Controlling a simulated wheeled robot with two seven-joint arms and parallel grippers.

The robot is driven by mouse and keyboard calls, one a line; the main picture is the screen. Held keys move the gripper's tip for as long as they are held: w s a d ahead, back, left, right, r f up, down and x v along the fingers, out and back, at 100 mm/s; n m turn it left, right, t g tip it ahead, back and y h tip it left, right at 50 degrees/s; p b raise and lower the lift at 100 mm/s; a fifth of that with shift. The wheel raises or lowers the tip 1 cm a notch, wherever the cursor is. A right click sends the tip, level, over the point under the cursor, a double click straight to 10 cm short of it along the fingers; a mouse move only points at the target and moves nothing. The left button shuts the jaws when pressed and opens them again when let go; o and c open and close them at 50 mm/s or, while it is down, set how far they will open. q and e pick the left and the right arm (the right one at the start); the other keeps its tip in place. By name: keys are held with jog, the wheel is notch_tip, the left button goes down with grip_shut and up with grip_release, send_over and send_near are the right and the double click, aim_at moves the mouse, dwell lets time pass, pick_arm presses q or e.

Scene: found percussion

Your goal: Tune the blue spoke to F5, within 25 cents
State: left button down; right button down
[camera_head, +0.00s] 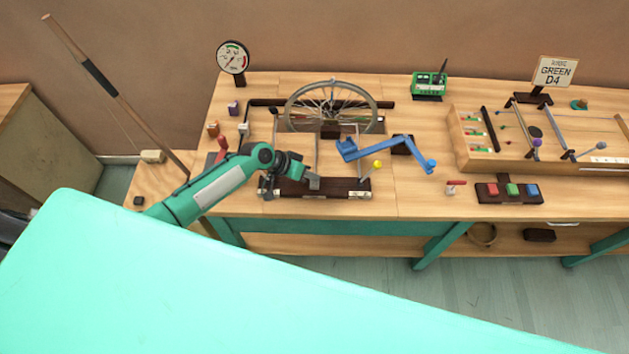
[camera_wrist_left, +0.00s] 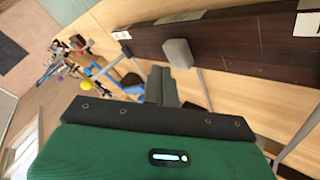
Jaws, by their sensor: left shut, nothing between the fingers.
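The spoked wheel (camera_head: 333,88) stands upright in a stand at the back of the bench. Its spokes are too thin here to tell which one is blue. My left gripper (camera_head: 313,182) is over the dark front bar (camera_head: 330,189) of the wheel's stand, apart from the wheel. In the left wrist view its fingers (camera_wrist_left: 160,85) are shut and empty. Just beyond them a grey rounded block (camera_wrist_left: 178,52) on a thin rod shows against the dark bar (camera_wrist_left: 240,42); contact cannot be told. A blue crank-shaped arm (camera_head: 372,148) lies right of the wheel. My right gripper is not in view.
A round dial (camera_head: 232,56) stands at the back left. A sign (camera_head: 553,71) reads "GREEN D4". A green box (camera_head: 429,85), a yellow ball (camera_head: 378,164), a base with red, green and blue buttons (camera_head: 510,190) and a wooden tray (camera_head: 480,162) are to the right.

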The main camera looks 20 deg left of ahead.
aim_at(311, 183)
pick_arm(q)
jog(key=shift+f, duration=0.15)
dwell(0.7)
jog(key=shift+f+b, duration=0.3)
jog(key=shift+b, duration=0.1)
jog(key=shift+f+b, duration=0.55)
dwell(0.5)
dwell(0.4)
jog(key=shift+r+p, duration=0.75)
jog(key=shift+r, duration=0.25)
notch_tip(311, 183, up, 5)
jog(key=p, duration=0.4)
dwell(2.2)
